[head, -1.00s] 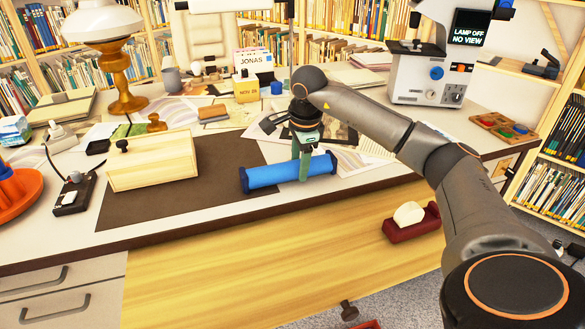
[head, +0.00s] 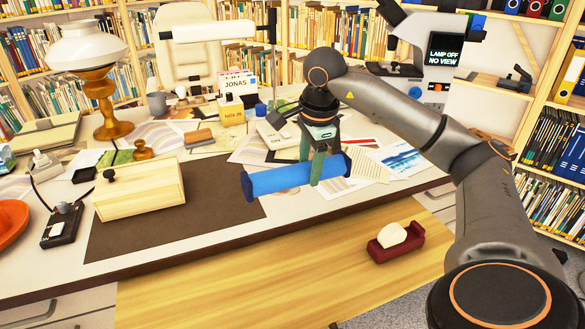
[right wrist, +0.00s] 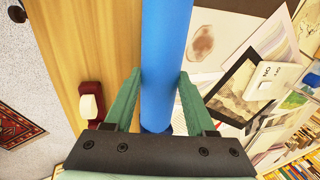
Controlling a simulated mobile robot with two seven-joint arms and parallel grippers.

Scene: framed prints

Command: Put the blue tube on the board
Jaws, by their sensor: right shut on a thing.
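The blue tube (head: 290,178) is a long cylinder with darker blue ends. My right gripper (head: 318,166) has its green fingers shut around it, right of the tube's middle in the head view. The tube looks held a little above the desk, over the right edge of the dark mat, lying roughly level. In the right wrist view the tube (right wrist: 166,45) runs between the two fingers. The board (head: 230,275) is a pale wooden panel along the desk's front; it also shows at the left of the right wrist view (right wrist: 95,40). My left gripper is out of view.
A dark red tape dispenser (head: 396,243) stands on the board's right part. A wooden box (head: 140,190) sits on the dark mat (head: 215,215). Prints and papers (head: 365,165) lie behind the tube. The board's left and middle are clear.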

